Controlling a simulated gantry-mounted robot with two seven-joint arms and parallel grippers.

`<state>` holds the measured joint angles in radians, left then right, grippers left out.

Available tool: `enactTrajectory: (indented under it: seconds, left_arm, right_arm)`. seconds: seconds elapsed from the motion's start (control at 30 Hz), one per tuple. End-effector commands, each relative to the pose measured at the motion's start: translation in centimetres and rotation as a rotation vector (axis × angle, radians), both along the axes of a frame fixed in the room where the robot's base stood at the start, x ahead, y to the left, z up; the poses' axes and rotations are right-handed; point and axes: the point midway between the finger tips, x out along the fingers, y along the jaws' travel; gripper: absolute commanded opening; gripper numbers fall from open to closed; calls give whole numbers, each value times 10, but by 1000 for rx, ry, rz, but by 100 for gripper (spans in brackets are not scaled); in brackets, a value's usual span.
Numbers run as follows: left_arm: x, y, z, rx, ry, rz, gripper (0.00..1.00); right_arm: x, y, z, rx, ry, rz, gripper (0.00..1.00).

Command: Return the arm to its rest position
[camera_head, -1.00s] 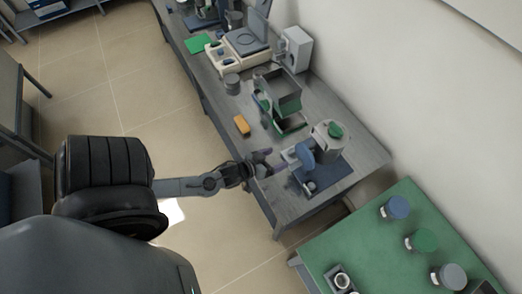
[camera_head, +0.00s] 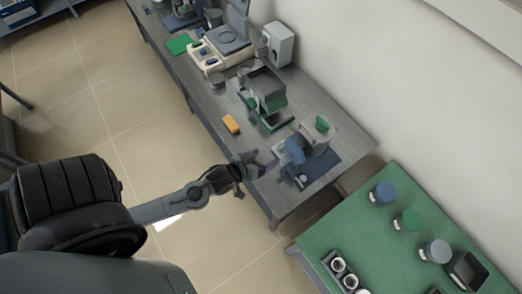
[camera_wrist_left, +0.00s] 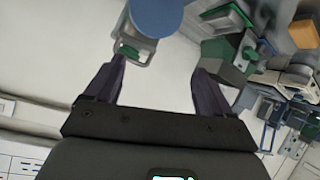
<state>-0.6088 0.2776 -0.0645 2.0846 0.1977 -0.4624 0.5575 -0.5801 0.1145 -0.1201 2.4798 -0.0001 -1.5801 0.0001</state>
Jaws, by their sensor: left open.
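My left gripper (camera_head: 262,163) is open over the front end of the grey bench, at the end of my outstretched left arm. Its two dark fingers (camera_wrist_left: 158,82) show apart in the left wrist view, with nothing gripped between them. A blue rounded part (camera_head: 292,150) of a grey device with a green top (camera_head: 321,124) is just right of the fingers. In the left wrist view a blue disc (camera_wrist_left: 157,14) with a grey bracket lies beyond the fingertips. Whether the fingers touch the device cannot be told. My right gripper is not in view.
The grey bench (camera_head: 210,112) carries an orange block (camera_head: 231,124), an open grey-green box (camera_head: 267,88) and a cream balance-like device (camera_head: 225,45). A green table (camera_head: 345,230) with several lidded jars stands at the right. The floor (camera_head: 130,120) left of the bench is clear.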

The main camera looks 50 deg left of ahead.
Motion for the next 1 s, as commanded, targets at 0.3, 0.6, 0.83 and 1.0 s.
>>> enactTrajectory:
  seconds: [0.3,0.6,0.83,1.0]
  left_arm:
    - [0,0,0,0,-1,0,83]
    - [7,-15,34,-42,-35,5,83]
    - [-8,-68,92,-32,163,-106,83]
    - [-44,-90,106,73,391,-257,83]
  right_arm:
    - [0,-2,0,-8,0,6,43]
    - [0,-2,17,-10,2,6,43]
    - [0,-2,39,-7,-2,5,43]
    - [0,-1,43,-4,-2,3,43]
